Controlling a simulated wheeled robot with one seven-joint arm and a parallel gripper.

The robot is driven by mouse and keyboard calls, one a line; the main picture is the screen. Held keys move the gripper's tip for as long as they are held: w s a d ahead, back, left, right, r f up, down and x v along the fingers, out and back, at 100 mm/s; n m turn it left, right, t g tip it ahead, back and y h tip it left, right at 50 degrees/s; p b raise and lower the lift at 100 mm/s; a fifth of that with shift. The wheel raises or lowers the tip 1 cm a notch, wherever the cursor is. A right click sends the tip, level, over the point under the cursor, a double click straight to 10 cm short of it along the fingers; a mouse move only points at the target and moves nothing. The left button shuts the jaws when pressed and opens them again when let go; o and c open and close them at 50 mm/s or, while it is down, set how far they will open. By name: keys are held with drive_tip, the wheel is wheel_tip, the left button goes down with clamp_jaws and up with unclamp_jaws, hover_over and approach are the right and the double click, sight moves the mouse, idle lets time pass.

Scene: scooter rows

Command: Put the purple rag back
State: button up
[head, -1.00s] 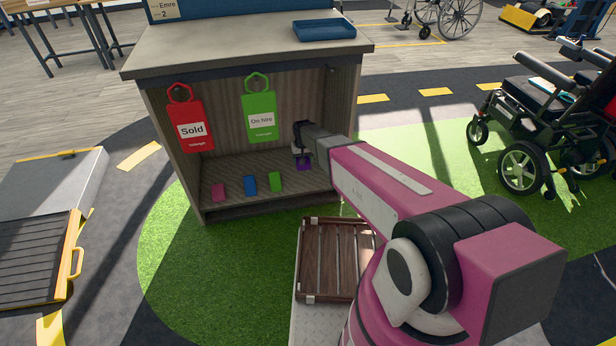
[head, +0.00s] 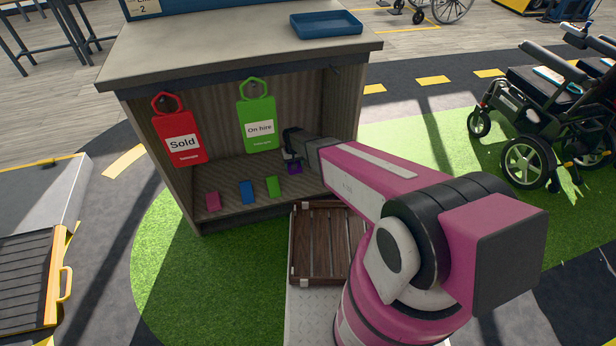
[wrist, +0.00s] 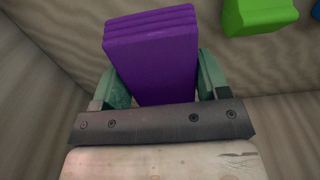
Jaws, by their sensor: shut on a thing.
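The purple rag (wrist: 152,55) is a folded, layered block between the two greenish fingers of my gripper (wrist: 158,85) in the wrist view. My gripper is shut on it. In the head view the rag (head: 294,168) shows as a small purple patch below my gripper (head: 293,158), inside the open cabinet (head: 220,220) at the right of its shelf. Whether the rag touches the shelf cannot be told. A green rag (head: 273,187), a blue rag (head: 247,192) and a pink rag (head: 212,201) stand in a row on the shelf to the left.
A red Sold tag (head: 179,137) and a green On hire tag (head: 259,124) hang inside the cabinet. A blue tray (head: 326,24) lies on its top. A slatted wooden crate (head: 328,245) is in front. A wheelchair (head: 550,120) stands at the right.

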hover_over(309, 179)
wheel_tip(309, 179, down, 4)
drive_tip(key=shift+s+a+f, duration=0.1)
drive_tip(key=shift+s+f, duration=0.05)
drive_tip(key=shift+f, duration=2)
drive_tip(key=shift+f, duration=0.35)
drive_tip(key=o, duration=1)
drive_tip(key=shift+f, duration=0.1)
drive_tip(key=shift+c, duration=0.2)
drive_tip(key=shift+f, duration=0.25)
drive_tip(key=shift+c, duration=0.2)
drive_tip(key=shift+o, duration=0.2)
wheel_tip(309, 179, up, 13)
drive_tip(key=shift+r, duration=0.2)
